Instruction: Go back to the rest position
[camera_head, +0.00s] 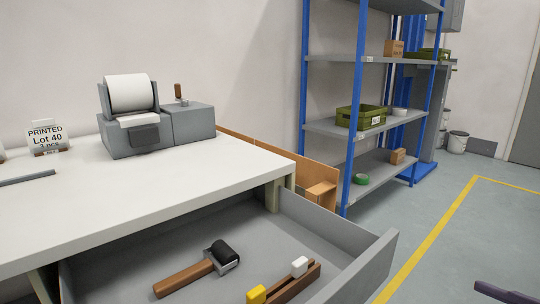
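My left gripper is not in view. A dark elongated part (506,293) shows at the bottom right edge. It looks like a piece of my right gripper or arm, cut off by the frame, and it touches nothing visible. Whether the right gripper is open or shut cannot be seen.
The white table (150,185) carries a grey printer with a paper roll (128,95), a "PRINTED Lot 40" sign (46,136) and a dark bar (27,178). An open drawer (360,262) juts out, holding a wooden-handled tool (185,277). Blue shelving (330,126) stands behind. Floor at right is clear.

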